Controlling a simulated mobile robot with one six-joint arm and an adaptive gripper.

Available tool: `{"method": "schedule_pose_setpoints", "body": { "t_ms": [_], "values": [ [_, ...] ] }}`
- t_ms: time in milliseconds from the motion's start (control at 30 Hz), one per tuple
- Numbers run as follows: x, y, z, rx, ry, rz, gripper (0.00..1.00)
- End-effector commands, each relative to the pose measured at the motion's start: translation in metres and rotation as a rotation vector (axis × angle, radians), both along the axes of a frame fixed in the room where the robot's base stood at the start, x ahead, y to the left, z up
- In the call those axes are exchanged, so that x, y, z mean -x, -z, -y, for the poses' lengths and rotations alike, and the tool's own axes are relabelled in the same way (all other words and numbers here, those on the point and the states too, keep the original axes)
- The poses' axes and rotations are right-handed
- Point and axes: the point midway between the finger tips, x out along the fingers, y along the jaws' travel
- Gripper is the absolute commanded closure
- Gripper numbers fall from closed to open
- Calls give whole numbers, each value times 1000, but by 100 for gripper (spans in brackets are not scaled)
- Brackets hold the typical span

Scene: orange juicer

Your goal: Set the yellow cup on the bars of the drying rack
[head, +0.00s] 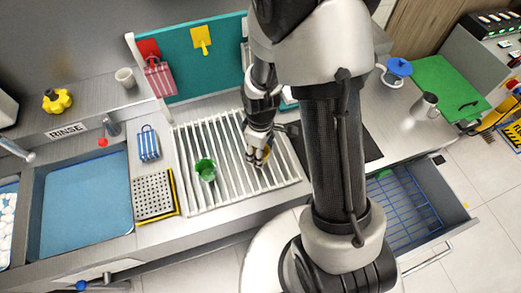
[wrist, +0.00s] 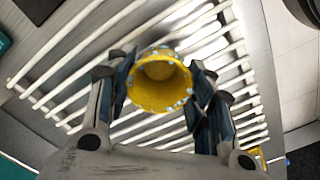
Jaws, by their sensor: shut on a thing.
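The yellow cup (wrist: 160,80) is between the two fingers of my gripper (wrist: 162,98) in the wrist view. Its round opening faces the wrist camera, and pale blue specks dot its rim. My gripper is shut on it. In the head view my gripper (head: 260,146) is over the right part of the white drying rack (head: 222,135), and only a small part of the cup (head: 264,154) shows beside the fingers. The rack's white bars (wrist: 75,60) lie behind the cup in the wrist view. I cannot tell whether the cup touches the bars.
A green cup (head: 205,169) stands on the rack to the left of my gripper. A perforated caddy (head: 153,196) and a blue striped holder (head: 148,145) are left of the rack, beside the sink (head: 85,205). An open drawer (head: 405,210) juts out at the right. Bars between the green cup and my gripper are bare.

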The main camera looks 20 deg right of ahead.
Motion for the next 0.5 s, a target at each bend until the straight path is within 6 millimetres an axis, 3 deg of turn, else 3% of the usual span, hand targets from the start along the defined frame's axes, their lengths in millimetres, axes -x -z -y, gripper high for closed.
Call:
{"method": "schedule_pose_setpoints", "body": {
  "t_ms": [100, 133, 400, 500],
  "values": [
    [0, 4, 0, 0, 0, 0, 75],
    [0, 4, 0, 0, 0, 0, 51],
    [0, 3, 0, 0, 0, 0, 33],
    [0, 3, 0, 0, 0, 0, 32]
  ]
}}
